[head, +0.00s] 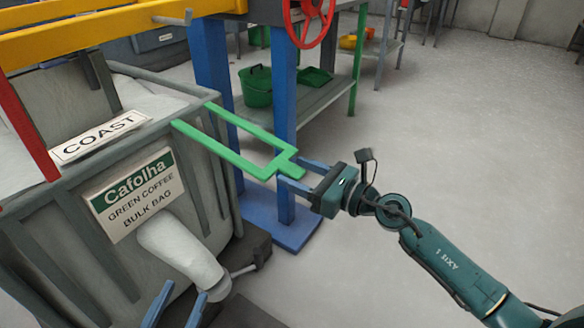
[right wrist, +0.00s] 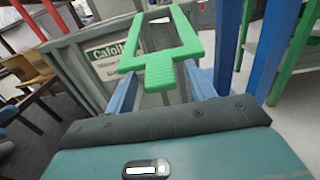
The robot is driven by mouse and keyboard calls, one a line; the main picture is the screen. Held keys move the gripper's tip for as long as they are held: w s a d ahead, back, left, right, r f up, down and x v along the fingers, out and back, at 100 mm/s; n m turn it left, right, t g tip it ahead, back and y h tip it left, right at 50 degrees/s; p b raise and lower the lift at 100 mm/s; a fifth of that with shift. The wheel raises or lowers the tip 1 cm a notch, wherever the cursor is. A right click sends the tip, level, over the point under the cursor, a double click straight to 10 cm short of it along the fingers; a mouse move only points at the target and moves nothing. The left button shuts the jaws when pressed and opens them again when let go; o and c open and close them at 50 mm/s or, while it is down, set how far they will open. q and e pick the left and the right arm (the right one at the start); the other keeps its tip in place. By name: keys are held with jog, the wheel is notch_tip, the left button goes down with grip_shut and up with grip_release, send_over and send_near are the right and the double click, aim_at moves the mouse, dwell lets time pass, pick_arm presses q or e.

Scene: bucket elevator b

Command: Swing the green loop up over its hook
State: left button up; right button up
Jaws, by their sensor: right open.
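The green loop (head: 237,155) is a flat rectangular frame with a short tab, sticking out from the upper edge of the grey bag container. It also shows in the right wrist view (right wrist: 160,62). My right gripper (head: 292,172) is open, its blue fingers on either side of the tab, with gaps beside it in the right wrist view (right wrist: 163,88). A grey peg (head: 174,19), which looks like the hook, sticks out from the yellow beam above the container. My left gripper (head: 178,300) is at the bottom edge with its fingers apart, nothing seen between them.
The container (head: 210,185) carries a Cafolha sign (head: 136,194), and a pale spout (head: 180,250) hangs at its front. Blue posts (head: 285,120) and a red wheel (head: 310,18) stand behind the loop. The floor at right is clear.

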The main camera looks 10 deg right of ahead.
jog(key=shift+x, duration=1)
grip_shut()
